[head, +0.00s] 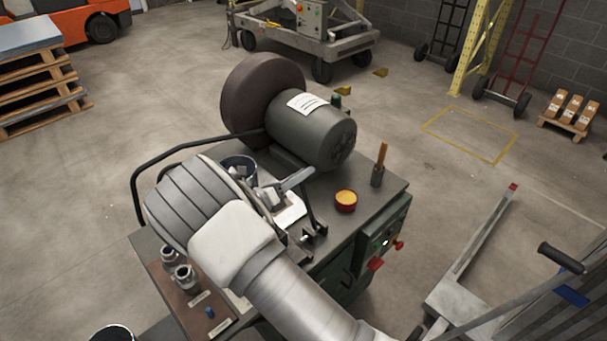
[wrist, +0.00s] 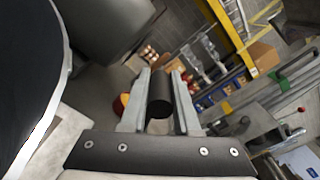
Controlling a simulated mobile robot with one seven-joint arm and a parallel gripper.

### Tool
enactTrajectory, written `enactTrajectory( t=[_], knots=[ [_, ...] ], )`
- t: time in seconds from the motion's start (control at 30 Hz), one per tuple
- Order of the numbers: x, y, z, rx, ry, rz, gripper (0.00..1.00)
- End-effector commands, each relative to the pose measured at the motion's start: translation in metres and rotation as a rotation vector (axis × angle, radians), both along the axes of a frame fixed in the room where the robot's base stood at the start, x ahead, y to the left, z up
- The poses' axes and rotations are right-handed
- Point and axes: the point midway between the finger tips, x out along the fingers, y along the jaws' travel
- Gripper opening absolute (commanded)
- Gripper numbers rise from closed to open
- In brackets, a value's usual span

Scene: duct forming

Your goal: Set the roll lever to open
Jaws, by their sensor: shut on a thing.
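My gripper (wrist: 160,78) is shut on a black cylindrical grip in the wrist view, which I take to be the roll lever's handle (wrist: 160,98). One finger lies on each side of it. In the head view my gripper (head: 294,181) is over the green bench, just in front of the dark grey cylinder of the machine. A thin dark lever arm (head: 312,212) runs from the gripper down to a small bracket on the bench top. My arm hides part of the bench. No open or closed marking can be read.
The grey cylinder (head: 312,130) and brown disc (head: 262,98) stand close behind the gripper. A red-rimmed yellow pot (head: 346,200) and an upright brown-handled tool (head: 380,160) are to the right on the bench. A dark bent rail (head: 170,152) is at the left.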

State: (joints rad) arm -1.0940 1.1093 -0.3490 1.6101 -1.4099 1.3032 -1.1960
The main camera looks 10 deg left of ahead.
Motion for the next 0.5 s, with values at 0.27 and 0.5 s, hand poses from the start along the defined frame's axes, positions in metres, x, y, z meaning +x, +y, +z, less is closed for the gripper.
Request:
enactTrajectory(
  t=[0.27, 0.5],
  knots=[
    [-0.0002, 0.0008, -0.0012, 0.003, 0.0, 0.001, 0.0],
    [-0.0003, 0.0005, -0.0011, 0.003, 0.001, 0.0, 0.51]
  ],
)
